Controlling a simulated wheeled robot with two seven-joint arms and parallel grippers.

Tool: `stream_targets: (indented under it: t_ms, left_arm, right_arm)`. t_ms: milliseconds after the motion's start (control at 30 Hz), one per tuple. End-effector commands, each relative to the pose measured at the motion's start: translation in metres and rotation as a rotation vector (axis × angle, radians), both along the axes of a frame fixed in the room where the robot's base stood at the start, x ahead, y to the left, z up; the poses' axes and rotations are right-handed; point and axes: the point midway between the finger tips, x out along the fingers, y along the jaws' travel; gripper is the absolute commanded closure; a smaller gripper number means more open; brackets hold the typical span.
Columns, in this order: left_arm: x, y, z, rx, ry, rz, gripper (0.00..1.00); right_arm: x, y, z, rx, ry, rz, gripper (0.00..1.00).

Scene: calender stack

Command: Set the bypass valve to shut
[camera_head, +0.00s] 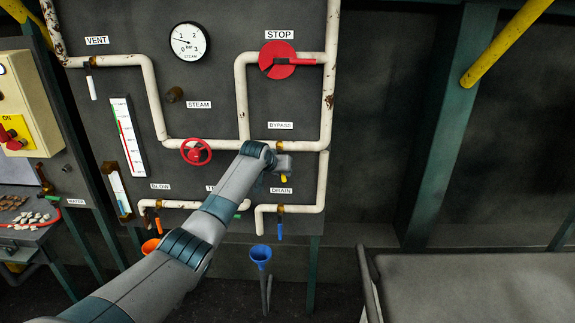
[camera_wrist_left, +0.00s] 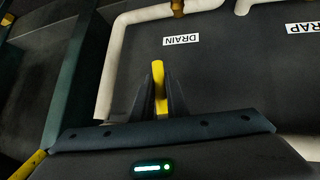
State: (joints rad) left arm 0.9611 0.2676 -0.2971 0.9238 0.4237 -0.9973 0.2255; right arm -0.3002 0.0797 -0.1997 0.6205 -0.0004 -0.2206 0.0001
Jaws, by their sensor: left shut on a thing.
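The BYPASS label (camera_head: 280,125) sits above a horizontal stretch of white pipe on the dark panel. My left gripper (camera_head: 282,166) is in front of the panel just below that pipe and hides most of the bypass valve. The tip of a yellow lever (camera_head: 284,178) shows just below the gripper. In the left wrist view the yellow lever (camera_wrist_left: 158,82) stands between my two dark fingers, which are shut on it. The lever's pivot is hidden, so its exact angle to the pipe is hard to tell. My right gripper is not in view.
A red handwheel (camera_head: 196,152) is left of my forearm. A red STOP disc (camera_head: 279,60) with a lever is above. The blue-handled drain valve (camera_head: 280,228) and a blue funnel (camera_head: 260,254) are below. A grey surface (camera_head: 480,285) lies at lower right.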

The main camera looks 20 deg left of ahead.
Motion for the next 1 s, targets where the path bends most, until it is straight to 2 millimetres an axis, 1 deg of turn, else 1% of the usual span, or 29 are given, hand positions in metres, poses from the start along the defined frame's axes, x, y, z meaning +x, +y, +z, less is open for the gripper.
stream_targets:
  t_ms: [33,300,833,867,900,933,1000]
  left_arm:
    - [-0.001,0.002,0.001,0.033,0.013,-0.001,1.00]
    - [-0.003,0.011,-0.001,0.150,0.045,0.000,1.00]
    - [-0.004,0.014,-0.003,0.179,0.054,0.000,1.00]
    - [-0.004,0.014,-0.003,0.179,0.054,0.000,0.80]
    - [-0.004,0.014,-0.003,0.179,0.054,0.000,0.70]
    - [-0.004,0.014,-0.003,0.178,0.054,0.000,0.68]
    - [-0.004,0.013,-0.003,0.178,0.053,0.000,0.68]
  right_arm:
    - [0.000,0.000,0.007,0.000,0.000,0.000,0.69]
    - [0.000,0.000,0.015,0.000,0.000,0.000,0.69]
    - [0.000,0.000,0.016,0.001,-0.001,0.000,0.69]
    - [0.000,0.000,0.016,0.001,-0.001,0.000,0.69]
    - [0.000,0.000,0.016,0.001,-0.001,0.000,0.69]
    - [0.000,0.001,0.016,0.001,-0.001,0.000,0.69]
    - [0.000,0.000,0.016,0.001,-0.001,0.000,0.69]
